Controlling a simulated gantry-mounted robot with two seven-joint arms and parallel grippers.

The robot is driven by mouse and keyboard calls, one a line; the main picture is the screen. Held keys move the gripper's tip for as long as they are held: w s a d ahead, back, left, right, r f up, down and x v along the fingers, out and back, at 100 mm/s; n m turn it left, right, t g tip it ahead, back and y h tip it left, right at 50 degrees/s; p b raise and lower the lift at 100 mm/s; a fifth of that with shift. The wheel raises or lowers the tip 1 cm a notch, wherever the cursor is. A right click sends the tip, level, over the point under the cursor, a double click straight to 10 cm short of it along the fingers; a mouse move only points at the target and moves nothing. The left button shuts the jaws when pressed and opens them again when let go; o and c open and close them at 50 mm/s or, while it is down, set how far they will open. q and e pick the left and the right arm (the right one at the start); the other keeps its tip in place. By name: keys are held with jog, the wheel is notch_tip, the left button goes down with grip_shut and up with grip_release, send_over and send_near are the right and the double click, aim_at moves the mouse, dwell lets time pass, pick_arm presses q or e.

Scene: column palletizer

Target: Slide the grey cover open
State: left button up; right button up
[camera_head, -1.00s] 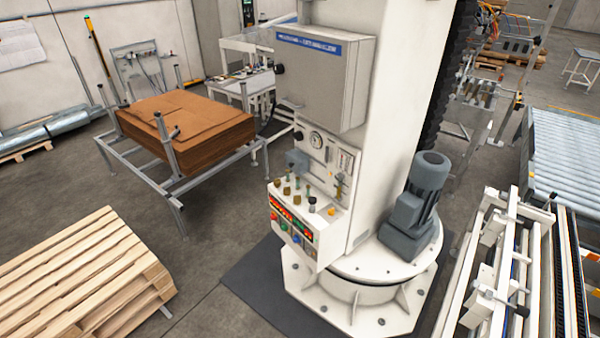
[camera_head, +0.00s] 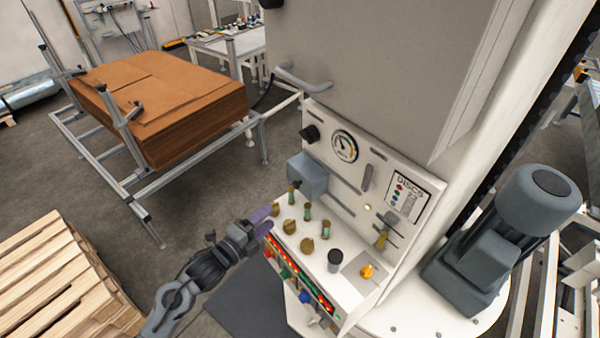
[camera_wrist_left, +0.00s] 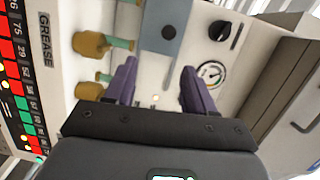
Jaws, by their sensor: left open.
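The grey cover (camera_head: 307,175) is a blue-grey box-like piece at the left end of the white control panel. It also shows in the left wrist view (camera_wrist_left: 172,20), at the top middle, with a small dark round spot on it. My left gripper (camera_head: 266,217) has purple fingers and is at the panel's left edge, in front of and below the cover. In the left wrist view, my left gripper (camera_wrist_left: 159,66) has its fingers apart with nothing between them. The cover lies beyond the fingertips, apart from them. My right gripper is not in view.
Brass grease fittings (camera_head: 307,245) stand on the ledge near my left gripper. A black knob (camera_head: 310,133) and a pressure gauge (camera_head: 344,146) are on the panel above.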

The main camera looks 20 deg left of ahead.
aim_at(295, 186)
pick_arm(q)
jog(key=shift+t, duration=0.4)
jog(key=b+x, duration=0.1)
jog(key=x, duration=0.6)
jog(key=b+x, duration=0.1)
jog(key=x, duration=0.2)
jog(key=shift+w+a+r+b, duration=0.2)
jog(key=shift+w+a+b, duration=0.1)
jog(key=shift+w+b, duration=0.1)
jog(key=shift+x, duration=0.95)
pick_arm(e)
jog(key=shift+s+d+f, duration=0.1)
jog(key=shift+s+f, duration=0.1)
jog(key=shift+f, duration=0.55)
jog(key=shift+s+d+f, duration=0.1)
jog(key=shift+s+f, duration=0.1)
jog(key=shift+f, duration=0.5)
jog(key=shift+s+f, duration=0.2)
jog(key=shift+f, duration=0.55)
pick_arm(q)
grip_shut()
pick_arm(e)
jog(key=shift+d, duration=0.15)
pick_arm(q)
jog(key=shift+s, duration=0.1)
